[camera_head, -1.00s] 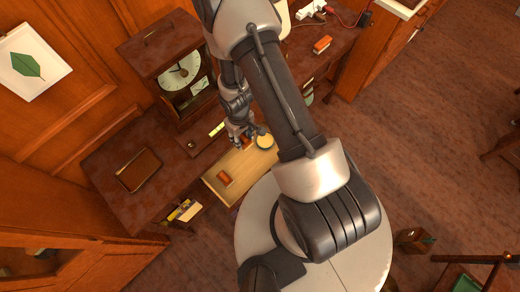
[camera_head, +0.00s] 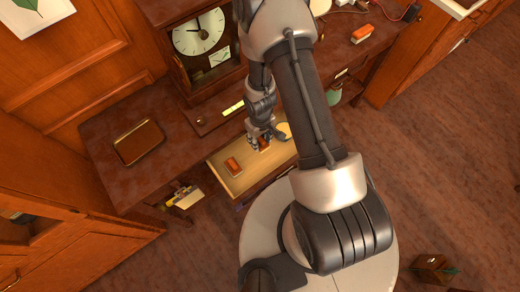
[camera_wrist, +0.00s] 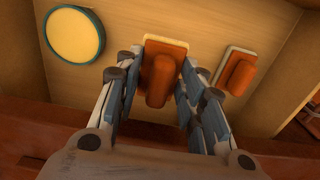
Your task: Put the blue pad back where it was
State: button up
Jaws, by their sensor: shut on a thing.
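A pad with an orange-red grip on a cream base (camera_wrist: 158,82) is between my gripper's fingers in the wrist view. My gripper (camera_wrist: 161,62) is shut on its grip, a finger on each side. The underside of the base is hidden, and no blue shows on it. In the head view my gripper (camera_head: 264,140) is inside the open drawer (camera_head: 252,175), and the held pad (camera_head: 265,147) shows orange beneath it. A second similar pad (camera_wrist: 237,73) lies in the drawer beside the held one; it also shows in the head view (camera_head: 233,166).
A round tin with a yellow face and teal rim (camera_wrist: 74,34) lies in the drawer on the other side of my gripper. A clock (camera_head: 198,33), a brown tray (camera_head: 139,141) and another orange-topped pad (camera_head: 362,34) are on the desk. The drawer's walls are close around.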

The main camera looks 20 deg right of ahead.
aim_at(260, 146)
jog(key=shift+f+b, duration=2.35)
jog(key=shift+f, duration=0.45)
jog(key=shift+f, duration=0.25)
jog(key=o, duration=1.1)
jog(key=shift+r, duration=0.1)
